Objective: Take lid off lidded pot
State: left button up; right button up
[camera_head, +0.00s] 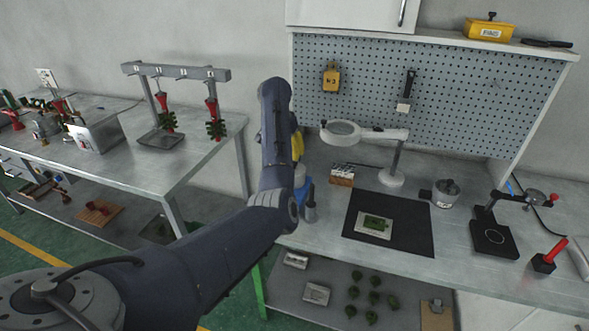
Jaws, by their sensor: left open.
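The lidded pot (446,193) is a small grey metal pot with a dark knob on its lid. It stands upright on the right part of the workbench, with a short handle toward the left. The lid is on it. My left arm (272,170) comes in from the lower left and bends upward at the left end of the bench. My left gripper is mostly hidden by this arm, and its fingertips do not show clearly. It is well to the left of the pot and apart from it. My right gripper is not in view.
A magnifier lamp (391,178) stands left of the pot. A black mat (410,237) bears a tray with a green piece. A black scale-like device (494,238) and a red-handled tool (551,256) are to the right. A pegboard (450,100) rises behind.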

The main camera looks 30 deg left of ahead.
aim_at(294, 162)
pick_arm(q)
jog(key=shift+x, duration=3.95)
jog(key=shift+w+d, duration=0.1)
jog(key=shift+w, duration=0.1)
grip_shut()
